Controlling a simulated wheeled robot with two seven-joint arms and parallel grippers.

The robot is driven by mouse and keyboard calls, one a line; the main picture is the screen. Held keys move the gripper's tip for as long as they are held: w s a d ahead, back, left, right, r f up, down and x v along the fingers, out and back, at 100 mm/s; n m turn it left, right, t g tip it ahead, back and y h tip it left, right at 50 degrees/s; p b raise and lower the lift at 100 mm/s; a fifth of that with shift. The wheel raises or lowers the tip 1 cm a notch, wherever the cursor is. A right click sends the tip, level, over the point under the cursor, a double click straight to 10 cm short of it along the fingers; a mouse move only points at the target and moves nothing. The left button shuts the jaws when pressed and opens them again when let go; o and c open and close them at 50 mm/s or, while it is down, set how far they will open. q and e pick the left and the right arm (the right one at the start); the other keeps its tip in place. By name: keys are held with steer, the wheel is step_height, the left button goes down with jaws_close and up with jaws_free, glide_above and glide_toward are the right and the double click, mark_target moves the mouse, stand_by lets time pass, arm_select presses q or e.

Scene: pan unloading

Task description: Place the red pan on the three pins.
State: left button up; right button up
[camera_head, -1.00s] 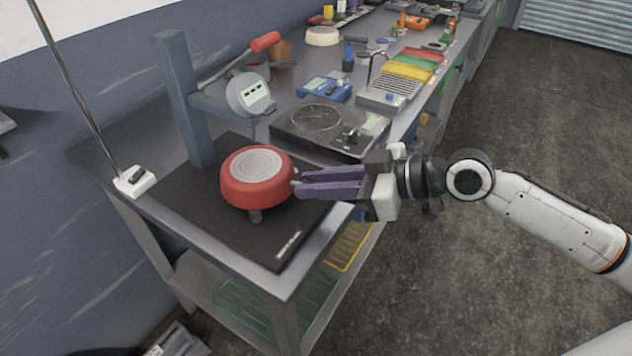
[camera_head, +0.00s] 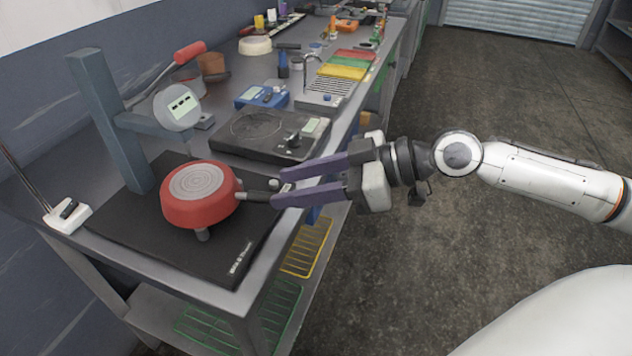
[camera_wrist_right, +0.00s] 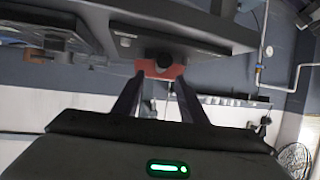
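The red pan (camera_head: 198,209) is upside down, its grey ringed base facing up, above the black base plate (camera_head: 150,247) of the press stand. A grey pin (camera_head: 203,234) shows under its near rim; other pins are hidden beneath it. Its dark handle (camera_head: 258,197) points right toward my right gripper (camera_head: 275,187). The gripper's purple fingers are spread, with the handle's end near their tips and no visible grip. In the right wrist view the red pan (camera_wrist_right: 160,72) and the handle's round dark end show between the open fingers. My left gripper is not in view.
The press stand's grey column (camera_head: 112,120) and its round gauge (camera_head: 177,106) rise behind the pan. A hotplate (camera_head: 268,135) sits behind the gripper. A white block with a rod (camera_head: 67,216) stands at the bench's left edge. Open floor lies right of the bench.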

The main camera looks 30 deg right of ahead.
steer(key=shift+s+d+r, duration=0.2)
steer(key=shift+s+d, duration=0.3)
steer(key=shift+s+d+r, duration=0.15)
steer(key=shift+r, duration=0.05)
steer(key=shift+v, duration=1.05)
